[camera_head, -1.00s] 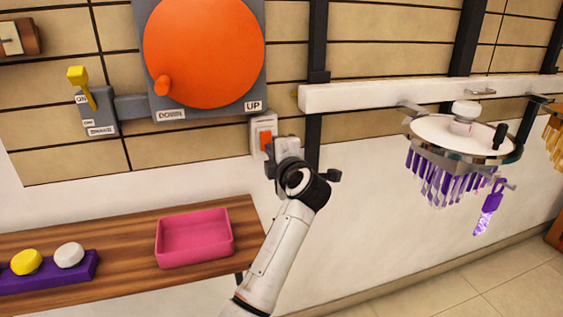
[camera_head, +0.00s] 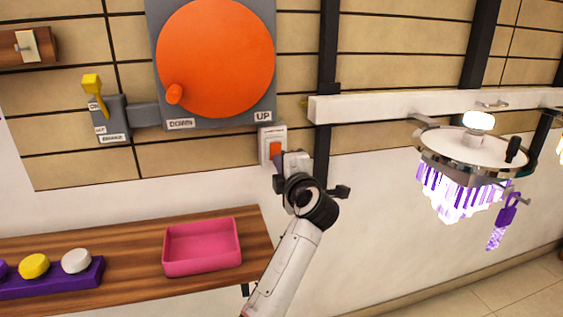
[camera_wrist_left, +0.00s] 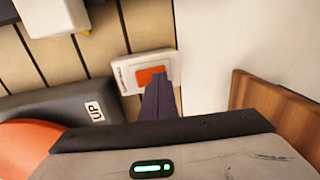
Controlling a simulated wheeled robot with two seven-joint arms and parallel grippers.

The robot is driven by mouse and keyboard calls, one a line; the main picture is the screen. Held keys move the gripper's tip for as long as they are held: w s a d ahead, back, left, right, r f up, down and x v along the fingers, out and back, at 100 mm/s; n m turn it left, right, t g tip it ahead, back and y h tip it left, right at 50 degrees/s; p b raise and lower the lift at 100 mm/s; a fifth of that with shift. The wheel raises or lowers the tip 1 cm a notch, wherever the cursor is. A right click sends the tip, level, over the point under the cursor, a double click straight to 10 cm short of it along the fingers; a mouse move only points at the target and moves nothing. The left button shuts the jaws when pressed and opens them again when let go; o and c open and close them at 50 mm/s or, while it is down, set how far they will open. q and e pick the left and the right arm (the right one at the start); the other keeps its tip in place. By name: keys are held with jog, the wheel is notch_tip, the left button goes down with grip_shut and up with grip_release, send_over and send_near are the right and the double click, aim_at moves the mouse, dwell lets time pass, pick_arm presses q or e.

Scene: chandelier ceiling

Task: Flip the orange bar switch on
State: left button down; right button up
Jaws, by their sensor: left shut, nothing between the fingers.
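The orange bar switch (camera_head: 275,148) sits in a white plate (camera_head: 265,134) on the wall, below the "UP" label. My left gripper (camera_head: 278,178) is just below the switch, with its fingers shut and empty. In the left wrist view, the closed dark fingers (camera_wrist_left: 159,92) point at the orange bar (camera_wrist_left: 150,75) and overlap its lower edge; I cannot tell whether they touch it. The chandelier (camera_head: 455,190) at the right glows, with a bright bulb (camera_head: 479,122) on top and lit crystals. My right gripper is not in view.
A large orange disc (camera_head: 215,60) with a crank knob and a yellow lever (camera_head: 93,88) are on the wall. A wooden shelf (camera_head: 130,245) below carries a pink tray (camera_head: 202,262) and a purple button block (camera_head: 60,286). A white beam (camera_head: 400,106) runs right of the switch.

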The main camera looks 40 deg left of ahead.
pick_arm(q)
jog(key=v, duration=0.9)
jog(key=shift+d, duration=0.25)
jog(key=shift+r, duration=0.15)
